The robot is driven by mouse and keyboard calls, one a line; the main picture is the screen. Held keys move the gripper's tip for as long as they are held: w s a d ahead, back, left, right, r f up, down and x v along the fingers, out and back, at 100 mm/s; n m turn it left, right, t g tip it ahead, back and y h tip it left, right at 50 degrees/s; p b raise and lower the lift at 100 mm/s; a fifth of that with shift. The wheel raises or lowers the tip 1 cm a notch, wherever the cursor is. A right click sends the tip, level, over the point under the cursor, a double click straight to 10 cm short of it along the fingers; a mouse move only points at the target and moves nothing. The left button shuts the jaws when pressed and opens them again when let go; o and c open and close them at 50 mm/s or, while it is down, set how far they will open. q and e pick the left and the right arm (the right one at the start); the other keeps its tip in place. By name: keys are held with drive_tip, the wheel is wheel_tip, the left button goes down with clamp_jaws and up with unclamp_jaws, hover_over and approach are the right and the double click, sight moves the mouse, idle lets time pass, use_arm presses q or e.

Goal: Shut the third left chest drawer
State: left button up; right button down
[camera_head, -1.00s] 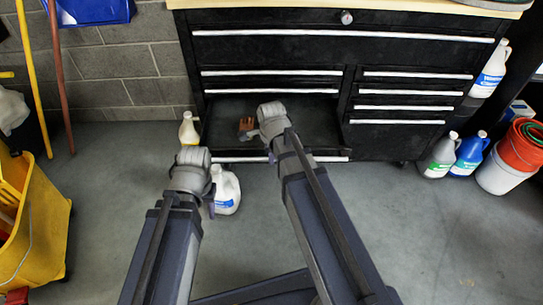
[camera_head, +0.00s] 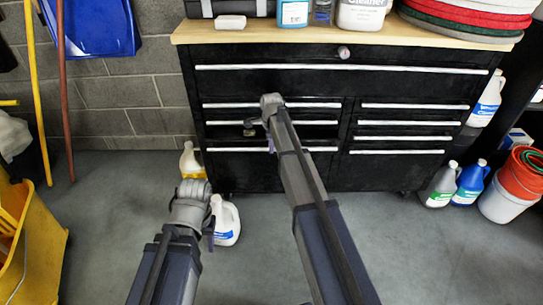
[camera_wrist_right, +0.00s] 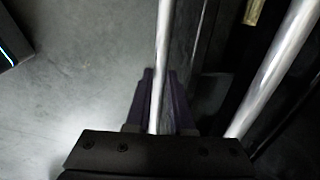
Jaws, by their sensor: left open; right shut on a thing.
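The black tool chest (camera_head: 290,170) stands against the wall ahead. Its third left drawer (camera_head: 228,170) has a long silver handle (camera_head: 323,149), seen as the left bar (camera_wrist_right: 163,40) in the right wrist view. The drawer looks nearly in, with a narrow dark gap above its front. My right gripper (camera_wrist_right: 158,98) is shut around this handle; my arm partly hides it in the head view (camera_head: 271,146). My left gripper (camera_head: 208,236) is open and empty, low in front of the chest, beside a white jug.
A yellow mop bucket (camera_head: 38,240) is at far left. Several bottles and orange and white buckets (camera_head: 510,190) stand at right. Supplies cover part of the wooden top (camera_head: 300,36).

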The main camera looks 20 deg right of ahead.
drive_tip(key=shift+w+d, duration=0.15)
drive_tip(key=shift+w, duration=0.45)
drive_tip(key=shift+w+d, duration=0.15)
drive_tip(key=shift+w, duration=0.45)
drive_tip(key=c, duration=1.1)
unclamp_jaws()
drive_tip(key=shift+r, duration=0.1)
drive_tip(key=r+p, duration=0.2)
drive_tip(key=s+r+p, duration=0.1)
drive_tip(key=r+p, duration=0.4)
drive_tip(key=shift+s+a+r+p, duration=0.2)
drive_tip(key=shift+s+r+p, duration=0.1)
drive_tip(key=shift+p, duration=0.1)
drive_tip(key=shift+f, duration=0.1)
